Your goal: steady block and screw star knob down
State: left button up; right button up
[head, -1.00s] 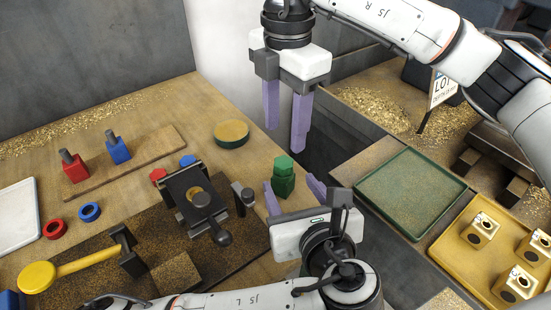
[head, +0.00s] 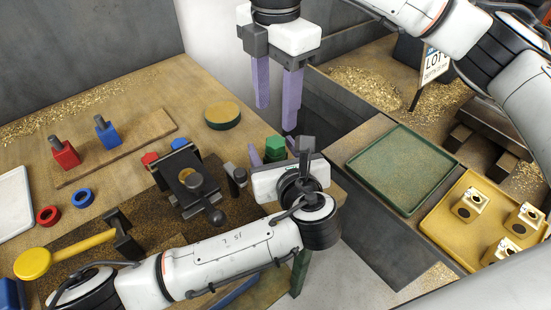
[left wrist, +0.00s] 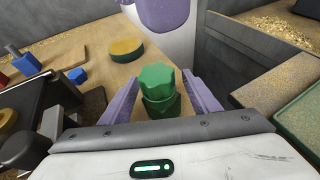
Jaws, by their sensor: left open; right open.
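The green star knob (head: 275,144) sits on a green block at the front right part of the workbench. In the left wrist view, the knob (left wrist: 158,77) stands upright on the green block (left wrist: 163,105). My left gripper (head: 277,156) is open, with its purple fingers either side of the block; in the wrist view, gaps show between fingers and block. In the head view the left gripper's body hides most of the block. My right gripper (head: 277,117) is open and empty, fingers pointing down above and behind the knob. A purple finger (left wrist: 165,14) of it shows at the wrist view's top.
A black clamp fixture (head: 186,183) stands left of the block. A round tan disc (head: 222,115) lies behind it. A green tray (head: 403,166) and a yellow tray (head: 445,240) with brass blocks lie right. A dark gap (head: 325,140) separates the benches.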

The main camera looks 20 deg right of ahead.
pick_arm(q)
jog(key=shift+x, duration=0.9)
